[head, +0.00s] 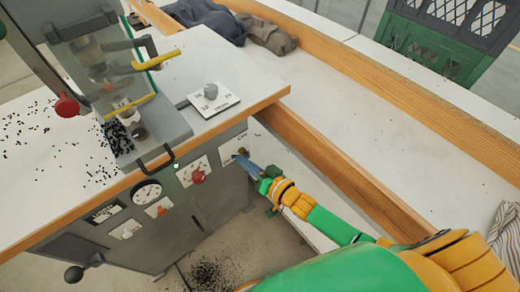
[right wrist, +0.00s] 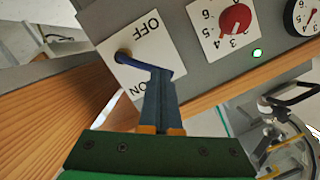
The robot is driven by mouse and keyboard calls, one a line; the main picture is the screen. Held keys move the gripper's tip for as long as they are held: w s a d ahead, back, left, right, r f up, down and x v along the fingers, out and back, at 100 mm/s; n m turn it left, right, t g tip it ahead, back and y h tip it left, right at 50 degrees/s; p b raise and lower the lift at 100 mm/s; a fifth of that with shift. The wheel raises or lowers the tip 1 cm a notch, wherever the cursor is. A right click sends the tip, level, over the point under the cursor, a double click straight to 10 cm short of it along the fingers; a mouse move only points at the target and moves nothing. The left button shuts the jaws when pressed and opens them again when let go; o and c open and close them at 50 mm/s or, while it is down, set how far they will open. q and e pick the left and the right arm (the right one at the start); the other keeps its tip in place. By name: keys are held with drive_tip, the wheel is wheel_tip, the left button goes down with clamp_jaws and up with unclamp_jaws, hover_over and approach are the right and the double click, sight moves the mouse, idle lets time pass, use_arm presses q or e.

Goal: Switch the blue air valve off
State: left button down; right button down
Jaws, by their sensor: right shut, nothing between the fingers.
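The blue air valve lever (right wrist: 148,64) sits on a white plate (right wrist: 135,40) marked OFF and ON. In the right wrist view its pivot is at the left, and its free end points right, between the two words. In the head view the valve plate (head: 235,147) is at the right end of the grey front panel. My right gripper (right wrist: 161,76) is shut and empty, with its fingertips at the lever's free end; I cannot tell whether they touch. It also shows in the head view (head: 242,160), partly hiding the lever. My left gripper is out of view.
The wooden bench edge (head: 200,133) overhangs the panel. A wooden rail (head: 315,150) runs close to my right arm.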

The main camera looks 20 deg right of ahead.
drive_tip(key=shift+s+a+f+n+h, duration=0.1)
drive_tip(key=shift+a+f+n+h, duration=0.15)
drive_tip(key=shift+n, duration=0.4)
drive_tip(key=shift+s+a+f+n+h, duration=0.15)
drive_tip(key=shift+a+f+n, duration=0.15)
drive_tip(key=shift+n, duration=0.35)
idle(0.5)
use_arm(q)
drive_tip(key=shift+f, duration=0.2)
use_arm(e)
drive_tip(key=shift+s+a+f+n+h, duration=0.1)
drive_tip(key=shift+a+f+n+h, duration=0.1)
drive_tip(key=shift+f+n, duration=0.25)
drive_tip(key=shift+a+f+n+h, duration=0.15)
drive_tip(key=shift+f+n+h, duration=0.05)
drive_tip(key=shift+n, duration=0.45)
idle(2.6)
